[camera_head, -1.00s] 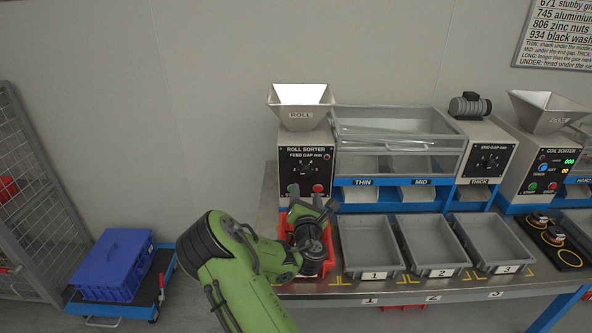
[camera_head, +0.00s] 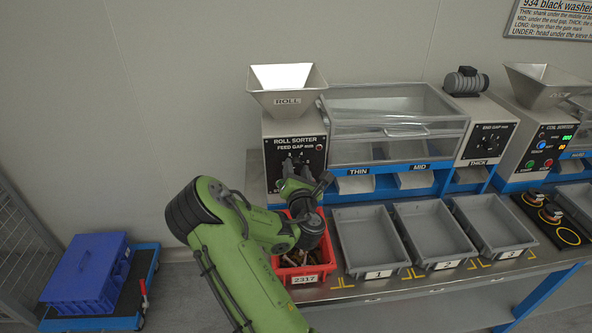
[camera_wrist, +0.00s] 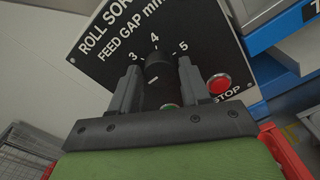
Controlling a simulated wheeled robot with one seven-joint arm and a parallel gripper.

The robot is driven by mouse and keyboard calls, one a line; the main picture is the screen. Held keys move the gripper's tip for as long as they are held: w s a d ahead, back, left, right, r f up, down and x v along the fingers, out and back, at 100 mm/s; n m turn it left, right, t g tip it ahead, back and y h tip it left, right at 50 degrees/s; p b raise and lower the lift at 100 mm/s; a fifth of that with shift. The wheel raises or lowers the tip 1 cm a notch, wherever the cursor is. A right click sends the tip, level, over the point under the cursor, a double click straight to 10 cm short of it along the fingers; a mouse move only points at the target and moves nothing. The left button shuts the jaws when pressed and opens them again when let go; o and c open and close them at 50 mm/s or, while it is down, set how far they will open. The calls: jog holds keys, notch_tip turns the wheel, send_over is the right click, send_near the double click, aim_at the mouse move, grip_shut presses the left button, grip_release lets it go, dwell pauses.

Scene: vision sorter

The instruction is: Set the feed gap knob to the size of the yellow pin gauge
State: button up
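The feed gap knob (camera_wrist: 158,82) is black and sits on the black face panel of the roll sorter (camera_head: 275,135). In the wrist view the scale numbers 3, 4 and 5 show above it. The knob's exact setting cannot be read clearly. My gripper (camera_wrist: 161,80) is at the panel, with one finger on each side of the knob. The fingers look apart, with narrow gaps to the knob. In the head view my gripper (camera_head: 306,178) covers the lower part of the panel. I cannot make out a yellow pin gauge in any view.
A red stop button (camera_wrist: 219,84) is close right of the right finger; a green button (camera_wrist: 169,106) shows below the knob. A red bin (camera_head: 305,275) with parts stands under my gripper. Grey trays (camera_head: 372,272) stand to its right. A blue crate (camera_head: 85,275) sits at left.

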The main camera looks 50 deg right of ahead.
jog(key=c, duration=0.7)
jog(key=shift+o, duration=0.2)
jog(key=shift+m, duration=0.3)
jog(key=m, duration=0.4)
jog(key=shift+m, duration=0.3)
jog(key=m, duration=0.5)
jog(key=shift+p, duration=0.35)
jog(key=m, duration=0.6)
jog(key=shift+r+m+p, duration=0.1)
jog(key=shift+m+p, duration=0.3)
jog(key=m, duration=0.3)
jog(key=shift+m+p, duration=0.6)
jog(key=shift+m, duration=1.2)
